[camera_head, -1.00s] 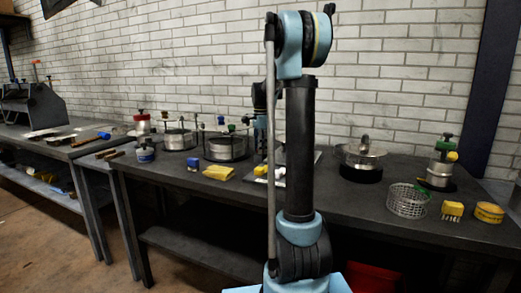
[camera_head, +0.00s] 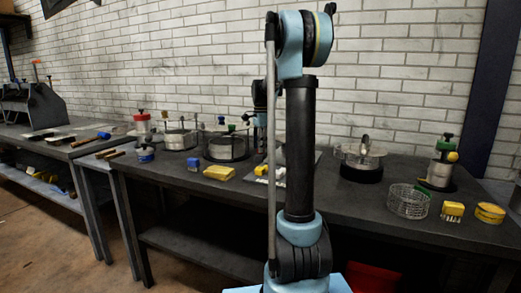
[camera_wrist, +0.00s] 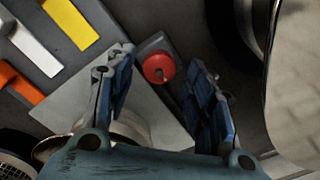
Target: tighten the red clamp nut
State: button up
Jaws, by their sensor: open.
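The red clamp nut (camera_wrist: 158,67) shows in the wrist view as a round red knob with a small centre hole, on a dark grey block beside a pale plate (camera_wrist: 88,98). My gripper (camera_wrist: 161,72) is open, with one blue-padded finger to the left of the nut and one to the right. Gaps show between the nut and both fingers. I cannot tell how far the fingertips are above the nut. In the head view my arm hides the nut and my gripper.
In the wrist view a large shiny round vessel (camera_wrist: 299,90) is close on the right. White (camera_wrist: 30,45), yellow (camera_wrist: 70,20) and orange (camera_wrist: 20,82) pieces lie upper left. In the head view the dark bench (camera_head: 330,206) carries a wire basket (camera_head: 408,201) and several pots.

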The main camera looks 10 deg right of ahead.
notch_tip(320, 180, up, 11)
dwell(0.4)
jog(key=shift+f, duration=0.1)
